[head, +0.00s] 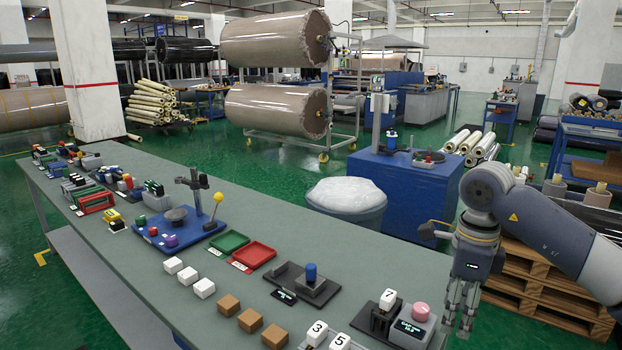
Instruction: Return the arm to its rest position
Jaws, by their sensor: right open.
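My right arm (560,235) comes in from the right edge, bent at a grey joint. My right gripper (459,322) hangs from it with its fingers pointing down, just off the right edge of the bench. Its fingers are apart and nothing shows between them. It is to the right of the grey device with a pink knob (420,312) and appears clear of it. My left arm and left gripper are not in view.
A long grey-green bench (150,262) holds white blocks (188,275), brown blocks (248,320), a green tray (229,242), a red tray (253,255) and a blue base with a lever (180,232). Wooden pallets (545,285) stand behind my arm. A white-topped bin (346,196) stands beyond the bench.

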